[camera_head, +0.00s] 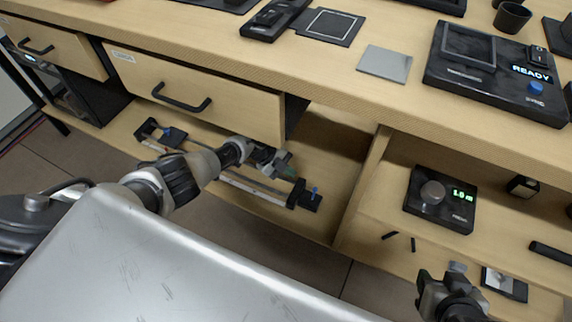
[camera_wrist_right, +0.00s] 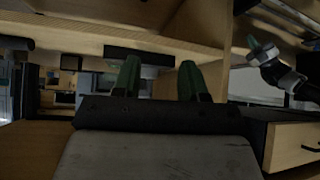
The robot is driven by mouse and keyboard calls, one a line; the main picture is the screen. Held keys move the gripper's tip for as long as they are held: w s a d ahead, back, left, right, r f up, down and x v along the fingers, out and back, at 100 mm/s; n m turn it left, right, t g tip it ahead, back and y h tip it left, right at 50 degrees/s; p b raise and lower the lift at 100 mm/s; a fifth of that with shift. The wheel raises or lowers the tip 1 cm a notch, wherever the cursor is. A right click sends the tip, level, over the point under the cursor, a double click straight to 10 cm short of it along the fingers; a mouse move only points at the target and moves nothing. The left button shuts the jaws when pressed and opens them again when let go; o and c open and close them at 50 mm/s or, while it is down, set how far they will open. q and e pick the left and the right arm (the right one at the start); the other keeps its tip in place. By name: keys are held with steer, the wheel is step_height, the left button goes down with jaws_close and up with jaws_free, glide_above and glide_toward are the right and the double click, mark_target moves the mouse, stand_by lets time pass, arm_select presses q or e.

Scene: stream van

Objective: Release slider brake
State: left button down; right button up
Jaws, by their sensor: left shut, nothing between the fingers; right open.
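A slider rail (camera_head: 255,190) lies on the low shelf under the drawer. It has a black left end block (camera_head: 148,130) with a blue knob and a black right end block (camera_head: 306,198) with an upright blue pin. I cannot tell which part is the brake. My left gripper (camera_head: 287,169) is shut and empty above the rail, a little left of the right end block; its arm hides the rail's middle. It also shows at the right of the right wrist view (camera_wrist_right: 252,42). My right gripper's green fingers (camera_wrist_right: 160,80) are apart with nothing between them.
A drawer (camera_head: 190,95) with a black handle overhangs the rail. A vertical divider (camera_head: 360,185) stands right of it. Beyond the divider, a black dial box (camera_head: 440,200) with a green display sits on a shelf. A black console (camera_head: 490,90) reads READY on the tabletop.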

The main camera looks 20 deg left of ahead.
arm_select(q)
steer(key=shift+s+a+r+p, duration=0.1)
steer(key=shift+a+r+p, duration=0.25)
steer(key=shift+a+r, duration=0.15)
arm_select(e)
steer(key=shift+s+d+f+g+h, duration=0.1)
steer(key=shift+s+d+f+g, duration=0.1)
steer(key=shift+s+g, duration=0.35)
steer(key=shift+s+d+f+g+h, duration=0.1)
steer(key=shift+s+d+f+g, duration=0.15)
steer(key=shift+s, duration=0.45)
steer(key=shift+s+d+f+g+h, duration=0.1)
steer(key=shift+s+d+f+g, duration=0.1)
steer(key=shift+s+g, duration=0.35)
